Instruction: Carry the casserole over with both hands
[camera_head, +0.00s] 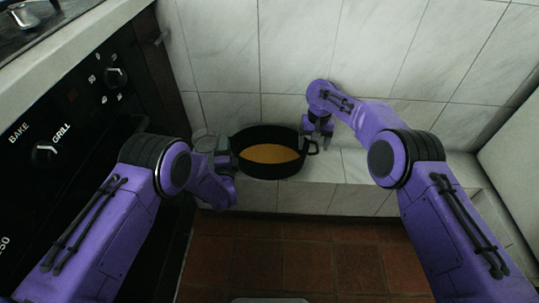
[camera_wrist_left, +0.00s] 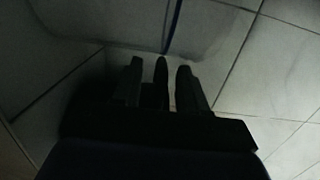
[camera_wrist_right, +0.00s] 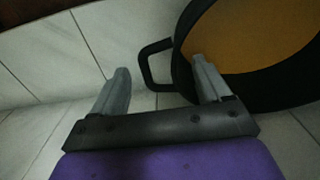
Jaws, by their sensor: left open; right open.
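The casserole (camera_head: 246,164) is a black pot with orange contents, upright on the tiled ledge between my grippers. Its right loop handle (camera_wrist_right: 146,66) lies between the fingers of my open right gripper (camera_head: 319,138) in the right wrist view, a little beyond or near the tips; contact cannot be told. My left gripper (camera_head: 228,160) is open at the pot's left side. In the left wrist view its fingers (camera_wrist_left: 160,66) are dark, with a narrow dark shape between them, possibly the left handle. That handle is hidden in the head view.
A pale, see-through round vessel (camera_head: 204,141) stands on the ledge just left of the casserole, close to my left gripper. The black oven (camera_head: 75,120) is at the left. A tiled wall (camera_head: 300,50) stands behind. The ledge (camera_head: 350,165) is clear at the right.

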